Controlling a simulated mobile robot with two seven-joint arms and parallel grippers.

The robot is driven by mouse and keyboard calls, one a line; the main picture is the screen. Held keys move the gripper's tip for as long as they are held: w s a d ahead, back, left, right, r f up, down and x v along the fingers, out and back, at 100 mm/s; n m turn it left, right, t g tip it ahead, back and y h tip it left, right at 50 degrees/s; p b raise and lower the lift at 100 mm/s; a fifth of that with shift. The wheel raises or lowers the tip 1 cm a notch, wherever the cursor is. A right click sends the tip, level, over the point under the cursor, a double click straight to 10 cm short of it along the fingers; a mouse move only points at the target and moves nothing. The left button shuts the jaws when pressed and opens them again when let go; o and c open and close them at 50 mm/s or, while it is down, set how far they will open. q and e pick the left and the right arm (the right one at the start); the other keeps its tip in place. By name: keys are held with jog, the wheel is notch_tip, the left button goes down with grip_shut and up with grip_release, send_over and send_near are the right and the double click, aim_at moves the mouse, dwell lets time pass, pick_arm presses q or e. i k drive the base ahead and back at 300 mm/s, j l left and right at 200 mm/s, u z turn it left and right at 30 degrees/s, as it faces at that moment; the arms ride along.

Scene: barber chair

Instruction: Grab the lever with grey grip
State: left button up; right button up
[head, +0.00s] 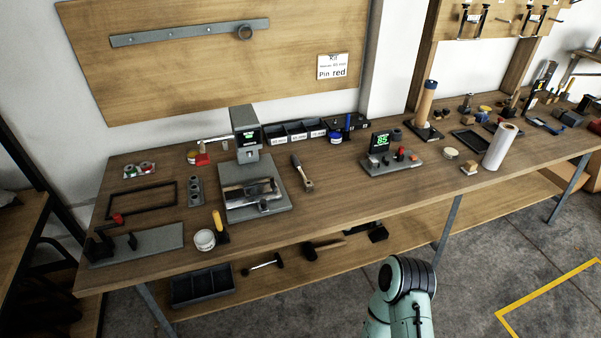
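A grey bench press (245,130) with a small green display stands on the left half of the workbench. A thin light bar (214,140) sticks out to the left of its head, above a red part. I cannot make out clearly which piece is a lever with a grey grip. A short tool with a slim handle (302,172) lies on the bench just right of the press. Neither of my grippers is in view. A teal and black link of one of my arms shows at the bottom, in front of the bench.
The wooden workbench (340,205) holds a grey plate with black blocks (138,245), a white round tin (205,240), a fixture reading 85 (380,142) and a white roll (500,147). A black bin (202,287) sits on the lower shelf. Floor in front is clear.

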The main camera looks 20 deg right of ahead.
aim_at(308, 185)
jog(key=i+l+u, duration=0.15)
jog(key=l, duration=0.5)
jog(key=l+u, duration=0.2)
jog(key=l, duration=0.4)
